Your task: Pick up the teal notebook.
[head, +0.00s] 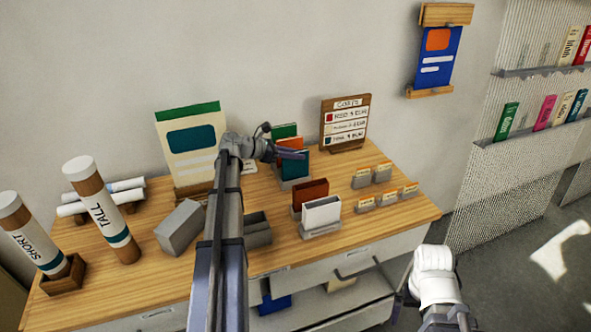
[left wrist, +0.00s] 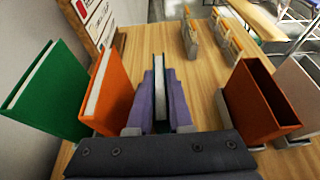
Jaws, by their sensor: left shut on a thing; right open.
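An orange notebook (left wrist: 106,92) and a green one (left wrist: 47,90) stand close by on one side. Small card holders (head: 373,175) are at right. A price sign (head: 344,122) stands behind.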

